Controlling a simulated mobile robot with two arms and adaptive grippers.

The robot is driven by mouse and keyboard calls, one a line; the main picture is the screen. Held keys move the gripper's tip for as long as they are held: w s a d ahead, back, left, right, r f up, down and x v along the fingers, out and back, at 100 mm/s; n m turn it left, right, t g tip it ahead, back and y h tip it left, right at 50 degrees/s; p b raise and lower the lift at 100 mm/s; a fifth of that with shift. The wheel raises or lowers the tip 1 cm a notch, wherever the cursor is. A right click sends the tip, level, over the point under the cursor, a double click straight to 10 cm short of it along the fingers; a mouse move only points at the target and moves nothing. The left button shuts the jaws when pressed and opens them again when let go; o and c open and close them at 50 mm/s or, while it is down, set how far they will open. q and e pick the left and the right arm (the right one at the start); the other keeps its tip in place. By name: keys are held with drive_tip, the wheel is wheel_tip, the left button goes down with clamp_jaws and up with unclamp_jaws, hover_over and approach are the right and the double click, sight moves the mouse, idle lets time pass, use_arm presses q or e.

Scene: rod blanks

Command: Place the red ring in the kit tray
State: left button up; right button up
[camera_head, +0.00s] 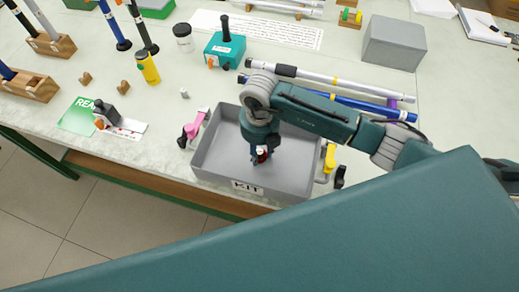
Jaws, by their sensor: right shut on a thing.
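The grey kit tray (212,177), with a "KIT" label on its front wall, stands at the table's front edge. My right gripper (261,158) points down inside the tray's outline, near its middle. It is shut on a small red thing, which looks like the red ring (263,151); the fingers hide most of it. I cannot tell whether the ring touches the tray floor. The tray floor around the gripper looks bare. My left gripper is out of view.
A pink-handled clamp (194,126) sits at the tray's left side and a yellow one (330,158) at its right. Long blue and silver rods (352,103) lie behind the tray. A teal box (224,48) and a grey block (394,43) stand farther back.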

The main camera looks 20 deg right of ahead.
drive_tip(key=shift+f, duration=0.2)
drive_tip(key=shift+f+b, duration=0.15)
drive_tip(key=shift+b, duration=0.15)
drive_tip(key=o, duration=0.9)
drive_tip(key=shift+r, duration=0.2)
wheel_tip(320, 180, up, 12)
drive_tip(key=b, duration=0.2)
drive_tip(key=shift+b, duration=0.3)
